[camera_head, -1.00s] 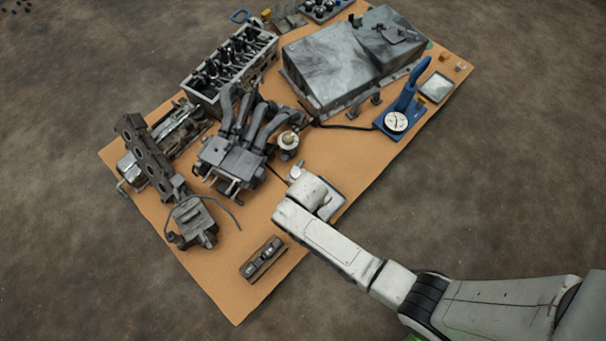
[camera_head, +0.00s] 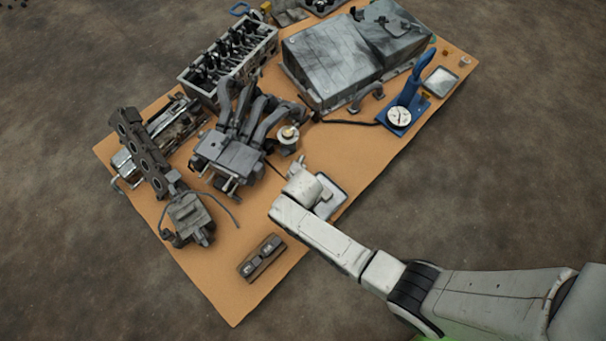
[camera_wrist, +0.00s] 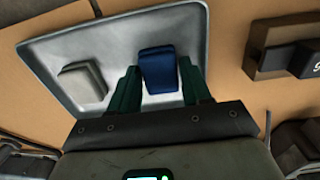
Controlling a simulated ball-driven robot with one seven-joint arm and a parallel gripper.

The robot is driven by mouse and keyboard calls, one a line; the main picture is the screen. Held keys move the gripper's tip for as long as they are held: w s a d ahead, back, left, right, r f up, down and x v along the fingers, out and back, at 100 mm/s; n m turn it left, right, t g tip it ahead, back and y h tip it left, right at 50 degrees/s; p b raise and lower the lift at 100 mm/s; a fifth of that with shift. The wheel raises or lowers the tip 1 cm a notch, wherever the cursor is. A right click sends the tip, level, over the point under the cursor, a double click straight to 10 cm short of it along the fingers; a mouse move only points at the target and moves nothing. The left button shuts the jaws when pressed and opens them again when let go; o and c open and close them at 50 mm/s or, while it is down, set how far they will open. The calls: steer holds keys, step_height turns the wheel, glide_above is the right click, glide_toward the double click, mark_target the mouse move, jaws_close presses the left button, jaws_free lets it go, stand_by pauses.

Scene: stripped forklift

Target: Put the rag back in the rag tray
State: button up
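The rag tray (camera_wrist: 110,40) is a shallow grey metal tray with a dark rim, filling the upper middle of the wrist view. In the head view the tray (camera_head: 333,200) shows partly behind my wrist, near the board's front edge. A blue folded rag (camera_wrist: 158,68) is over the tray, between the green fingers of my gripper (camera_wrist: 159,85). Both fingers sit close against its sides, and it looks gripped. I cannot tell whether its underside touches the tray. A pale folded rag (camera_wrist: 82,82) lies in the tray to the left. My fingers are hidden in the head view.
A dark block (camera_wrist: 285,48) lies right of the tray; it looks like the dark part (camera_head: 261,257) near the board's front edge. The engine manifold (camera_head: 235,150) stands left of my wrist. A blue gauge stand (camera_head: 402,108) is at the right. Bare board lies between.

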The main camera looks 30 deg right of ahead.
steer(key=o, duration=0.3)
step_height(320, 180, up, 12)
steer(key=p, duration=0.6)
steer(key=shift+r+p, duration=0.15)
steer(key=shift+p, duration=0.15)
steer(key=s+d+r+m, duration=0.1)
steer(key=s+d+r, duration=0.2)
steer(key=s+r, duration=0.1)
steer(key=s+d+r+m, duration=0.1)
steer(key=s+d+r, duration=0.3)
steer(key=r, duration=0.3)
steer(key=s+d+r+t, duration=0.1)
steer(key=s+d+r, duration=0.3)
steer(key=s+r, duration=0.2)
steer(key=shift+s+d+r+m, duration=0.15)
steer(key=shift+s+d+m, duration=0.1)
steer(key=shift+m, duration=0.15)
